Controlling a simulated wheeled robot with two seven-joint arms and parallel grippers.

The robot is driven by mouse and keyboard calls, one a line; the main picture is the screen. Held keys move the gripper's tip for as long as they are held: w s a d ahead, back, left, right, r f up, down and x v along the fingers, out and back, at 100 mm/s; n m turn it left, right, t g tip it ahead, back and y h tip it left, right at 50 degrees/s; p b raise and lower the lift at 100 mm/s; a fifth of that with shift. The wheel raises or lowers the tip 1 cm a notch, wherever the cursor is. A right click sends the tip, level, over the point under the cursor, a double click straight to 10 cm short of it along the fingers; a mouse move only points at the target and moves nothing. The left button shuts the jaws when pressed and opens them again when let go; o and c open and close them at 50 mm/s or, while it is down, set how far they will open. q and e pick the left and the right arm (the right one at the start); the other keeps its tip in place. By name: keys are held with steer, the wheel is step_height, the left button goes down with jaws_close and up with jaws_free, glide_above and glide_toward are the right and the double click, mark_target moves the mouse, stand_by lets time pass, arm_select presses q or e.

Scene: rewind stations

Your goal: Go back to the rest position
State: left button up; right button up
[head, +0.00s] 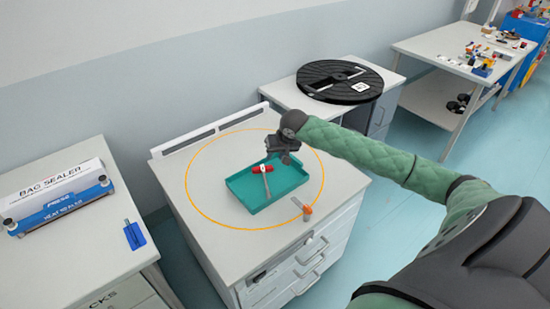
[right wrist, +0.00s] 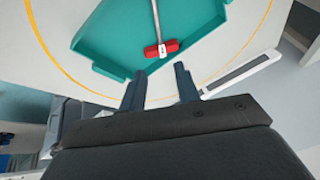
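My right gripper (head: 283,157) is above the back right part of the middle table, close over the teal tray. In the right wrist view its two fingers (right wrist: 160,88) are apart with nothing between them, so it is open. The teal tray (head: 243,190) sits on the table inside an orange circle. A tool with a red head (head: 255,169) and a grey shaft lies in the tray. In the right wrist view the red part (right wrist: 162,48) lies beyond the fingertips, apart from them. My left gripper is not in view.
An orange-handled tool (head: 306,212) lies at the table's front right, on the circle line. A bag sealer (head: 60,197) and a blue tag (head: 134,235) are on the left table. A black reel (head: 340,80) lies on the back table. A cluttered workbench (head: 437,49) stands back right.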

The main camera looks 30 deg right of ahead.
stand_by(0.4)
